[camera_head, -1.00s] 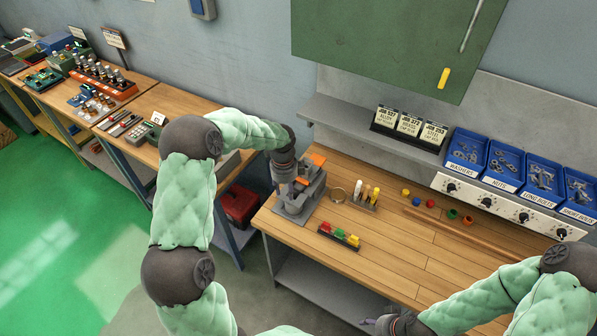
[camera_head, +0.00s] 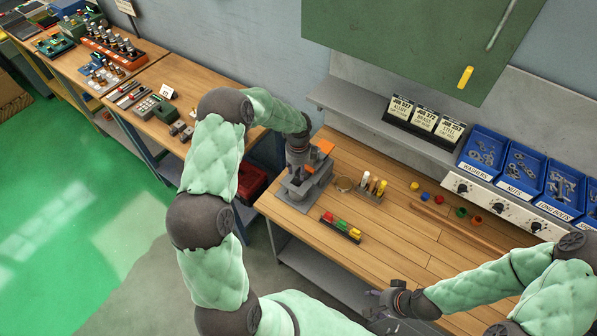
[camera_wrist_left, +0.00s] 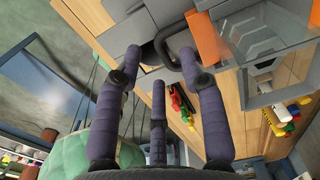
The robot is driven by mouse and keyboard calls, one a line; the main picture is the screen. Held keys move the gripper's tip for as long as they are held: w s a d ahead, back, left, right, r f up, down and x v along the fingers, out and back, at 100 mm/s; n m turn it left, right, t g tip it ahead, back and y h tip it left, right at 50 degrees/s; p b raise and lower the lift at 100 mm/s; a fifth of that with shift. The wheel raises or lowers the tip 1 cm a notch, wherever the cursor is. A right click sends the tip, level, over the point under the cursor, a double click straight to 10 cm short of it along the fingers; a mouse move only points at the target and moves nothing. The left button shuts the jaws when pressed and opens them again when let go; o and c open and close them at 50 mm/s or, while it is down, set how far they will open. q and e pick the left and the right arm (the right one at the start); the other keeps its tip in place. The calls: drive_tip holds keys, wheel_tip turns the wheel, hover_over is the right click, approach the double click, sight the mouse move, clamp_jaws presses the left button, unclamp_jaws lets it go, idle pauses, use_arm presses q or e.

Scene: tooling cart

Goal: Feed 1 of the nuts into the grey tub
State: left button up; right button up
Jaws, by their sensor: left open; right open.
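The nuts lie in a blue bin labelled NUTS (camera_head: 521,170) on the back of the bench at the right. My left gripper (camera_head: 297,167) is open and far from that bin, at the left end of the bench beside a grey fixture (camera_head: 308,190) with an orange part. In the left wrist view its spread fingers (camera_wrist_left: 162,62) hold nothing, and the fixture's orange part (camera_wrist_left: 207,38) is just beyond them. My right gripper (camera_head: 374,302) is open and low in front of the bench's front edge. I cannot clearly identify a grey tub.
Blue bins of washers (camera_head: 481,152) and long bolts (camera_head: 560,186) flank the nuts, above a panel of knobs (camera_head: 495,206). A tray of coloured pieces (camera_head: 340,229) and a small rack (camera_head: 370,190) stand near the fixture. The front middle of the bench (camera_head: 420,240) is clear.

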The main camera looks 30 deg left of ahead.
use_arm(q)
drive_tip(key=shift+f, duration=1.1)
clamp_jaws()
drive_tip(key=s, duration=0.9)
drive_tip(key=shift+s+a, duration=0.25)
drive_tip(key=shift+a, duration=0.1)
unclamp_jaws()
drive_tip(key=shift+s, duration=0.15)
wheel_tip(320, 180, up, 12)
